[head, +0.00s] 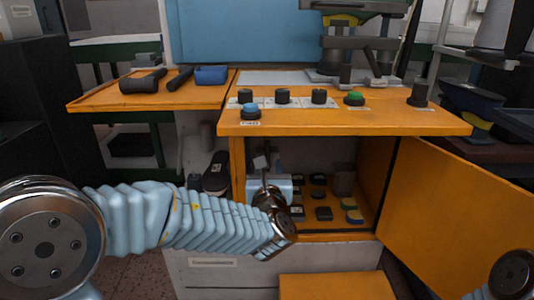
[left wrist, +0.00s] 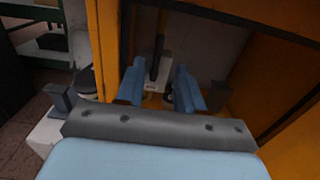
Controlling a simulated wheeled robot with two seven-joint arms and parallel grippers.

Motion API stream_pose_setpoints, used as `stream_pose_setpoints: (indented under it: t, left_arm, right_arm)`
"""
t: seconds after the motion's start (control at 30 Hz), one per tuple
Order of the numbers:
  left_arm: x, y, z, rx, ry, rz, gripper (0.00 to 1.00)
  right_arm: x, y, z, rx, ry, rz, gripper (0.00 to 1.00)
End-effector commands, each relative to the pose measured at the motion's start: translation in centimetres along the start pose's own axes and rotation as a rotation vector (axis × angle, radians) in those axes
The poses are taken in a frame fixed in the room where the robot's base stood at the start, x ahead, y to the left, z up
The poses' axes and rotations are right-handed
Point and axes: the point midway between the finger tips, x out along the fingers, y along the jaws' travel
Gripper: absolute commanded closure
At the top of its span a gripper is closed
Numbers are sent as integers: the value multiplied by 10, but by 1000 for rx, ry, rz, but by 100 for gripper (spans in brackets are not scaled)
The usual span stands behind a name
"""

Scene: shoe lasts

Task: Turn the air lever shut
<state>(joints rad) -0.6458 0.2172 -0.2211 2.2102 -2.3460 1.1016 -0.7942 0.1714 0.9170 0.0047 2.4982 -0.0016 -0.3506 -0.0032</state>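In the left wrist view, a dark upright bar on a pale base, which looks like the air lever (left wrist: 156,58), stands inside the orange cabinet. My left gripper (left wrist: 158,84) has its two blue fingers spread, with a clear gap between them. The bar shows in that gap, beyond or between the fingers; I cannot tell how deep it sits, and no contact shows. In the head view my left gripper (head: 277,186) is at the cabinet opening, and my wrist hides part of what is there. My right gripper is out of view; only part of my right arm shows at the lower right.
The orange cabinet door (head: 455,215) stands open at the right. Several dark and yellow blocks lie on the cabinet floor. The orange worktop (head: 340,120) above carries black knobs, a blue button (head: 251,109) and a green button (head: 354,97). A black shoe-like object (head: 216,175) stands left of the opening.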

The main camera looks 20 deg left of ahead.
Motion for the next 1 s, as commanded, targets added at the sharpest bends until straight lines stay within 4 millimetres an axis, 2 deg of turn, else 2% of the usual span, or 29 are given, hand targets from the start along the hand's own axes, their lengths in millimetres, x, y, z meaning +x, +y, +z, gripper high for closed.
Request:
stream_pose_setpoints:
  t: [0.3, 0.5, 0.7, 1.0]
  left_arm:
    - [70, 1, -2, 1, 5, 3, 63]
    - [108, 1, -3, 1, 6, 3, 63]
    - [126, 1, -3, -2, 7, 2, 63]
    - [128, 1, -4, -2, 8, 1, 63]
  right_arm:
    - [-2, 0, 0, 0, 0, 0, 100]
    - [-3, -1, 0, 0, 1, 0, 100]
    - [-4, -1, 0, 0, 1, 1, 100]
    - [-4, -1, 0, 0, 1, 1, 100]
